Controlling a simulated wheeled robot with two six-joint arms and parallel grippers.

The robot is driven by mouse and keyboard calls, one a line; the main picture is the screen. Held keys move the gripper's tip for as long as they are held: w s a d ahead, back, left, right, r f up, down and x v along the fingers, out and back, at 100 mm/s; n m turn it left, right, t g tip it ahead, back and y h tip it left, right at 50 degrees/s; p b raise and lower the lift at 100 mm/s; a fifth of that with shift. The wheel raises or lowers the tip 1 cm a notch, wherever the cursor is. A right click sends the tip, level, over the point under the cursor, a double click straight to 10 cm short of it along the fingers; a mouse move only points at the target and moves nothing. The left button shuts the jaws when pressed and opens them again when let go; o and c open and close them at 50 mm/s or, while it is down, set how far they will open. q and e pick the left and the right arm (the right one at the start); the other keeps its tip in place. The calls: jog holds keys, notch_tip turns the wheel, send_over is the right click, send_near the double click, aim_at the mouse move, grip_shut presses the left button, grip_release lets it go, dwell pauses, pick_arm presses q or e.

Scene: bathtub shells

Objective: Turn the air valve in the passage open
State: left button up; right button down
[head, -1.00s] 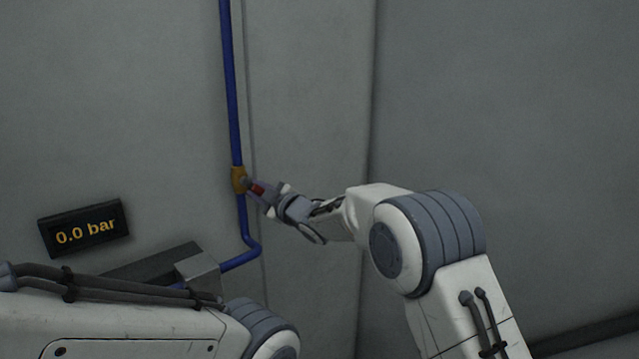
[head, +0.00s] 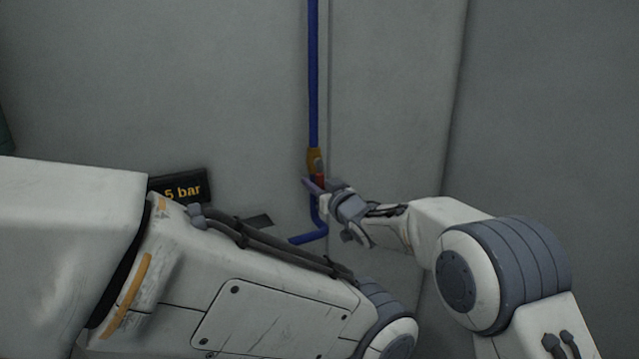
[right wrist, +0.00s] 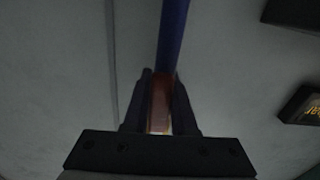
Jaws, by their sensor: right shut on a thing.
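My right gripper (head: 318,188) is shut on the red handle, just below the valve body. In the right wrist view the handle (right wrist: 160,103) sits between the two dark fingers, in line with the blue pipe (right wrist: 172,40). My left gripper is out of view.
The blue pipe bends left below the valve toward a dark piece (head: 255,221) by the wall. My left arm crosses the lower left of the head view. The wall above and right of the valve is bare.

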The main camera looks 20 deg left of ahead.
jog(key=shift+s+a+f+m, duration=0.2)
jog(key=shift+m, duration=0.1)
dwell(0.4)
jog(key=c, duration=0.7)
grip_release()
jog(key=shift+r, duration=0.1)
jog(key=shift+d, duration=0.1)
jog(key=b+v, duration=0.5)
jog(key=v, duration=0.5)
jog(key=shift+s+d, duration=0.15)
jog(key=shift+s, duration=0.05)
